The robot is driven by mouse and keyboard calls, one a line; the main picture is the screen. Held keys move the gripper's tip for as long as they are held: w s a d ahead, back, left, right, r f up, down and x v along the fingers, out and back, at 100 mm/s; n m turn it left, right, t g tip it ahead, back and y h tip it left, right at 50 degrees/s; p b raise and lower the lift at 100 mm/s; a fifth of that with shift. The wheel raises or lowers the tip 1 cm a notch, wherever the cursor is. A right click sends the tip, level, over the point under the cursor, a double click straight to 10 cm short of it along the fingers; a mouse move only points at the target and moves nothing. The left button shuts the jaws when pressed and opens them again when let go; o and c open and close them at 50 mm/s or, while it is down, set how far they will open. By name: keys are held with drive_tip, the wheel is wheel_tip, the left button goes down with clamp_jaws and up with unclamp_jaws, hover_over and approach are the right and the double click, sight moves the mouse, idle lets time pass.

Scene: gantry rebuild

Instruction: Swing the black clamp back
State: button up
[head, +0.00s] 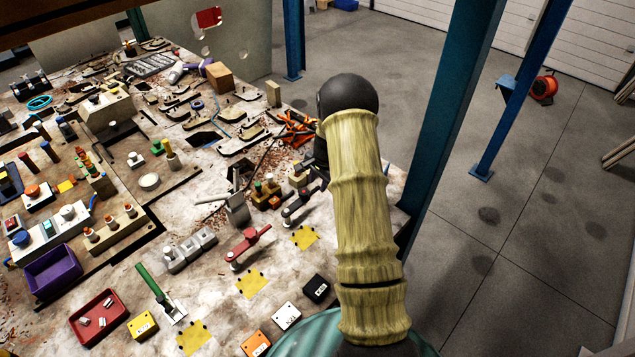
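The black clamp (298,206) lies on the worn workbench, just left of my arm. Its dark handle leans low, slanting up to the right towards my gripper. My gripper (319,176) shows only as a dark shape at the left edge of my sleeved arm, close to the upper end of the clamp handle. The arm hides most of it. I cannot tell whether its fingers touch the handle, or whether they are open or shut.
A red clamp (249,246) and a green clamp (155,289) stand nearer the front left. Yellow patches (304,237) and small labelled blocks (287,316) lie close by. Orange-handled tools (297,128) lie behind. A blue post (450,110) rises right of my arm.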

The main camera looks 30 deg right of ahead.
drive_tip(key=shift+w+a+f, duration=0.1)
drive_tip(key=shift+w+f, duration=0.1)
drive_tip(key=shift+f, duration=0.9)
clamp_jaws()
drive_tip(key=shift+s, duration=0.1)
